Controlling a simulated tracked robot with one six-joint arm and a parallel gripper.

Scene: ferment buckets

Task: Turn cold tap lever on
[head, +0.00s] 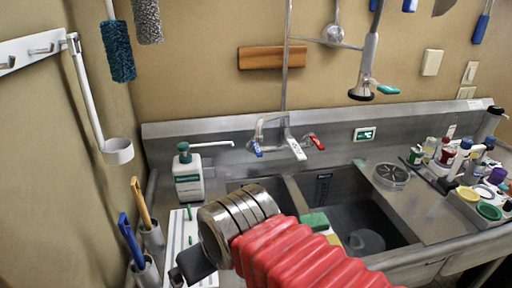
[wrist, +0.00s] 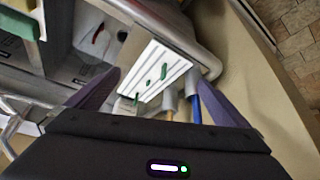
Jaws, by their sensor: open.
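The wall tap (head: 280,135) stands at the back of the sink in the head view. Its blue lever (head: 257,149), the cold one by colour, is on the left, and its red lever (head: 317,142) is on the right. My gripper (wrist: 153,72) is open, with nothing seen between its dark fingers. In the head view it is mostly hidden, with a dark part showing at the lower left, in front of and below the tap and apart from the blue lever. Shiny metal at the left of the wrist view cannot be clearly identified.
A green-labelled soap bottle (head: 188,175) stands left of the tap. A white ridged board (head: 182,240) lies on the left drainboard, also in the wrist view (wrist: 160,68). Brush holders (head: 147,270) stand at the left wall. A spray head (head: 362,90) hangs above the sink.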

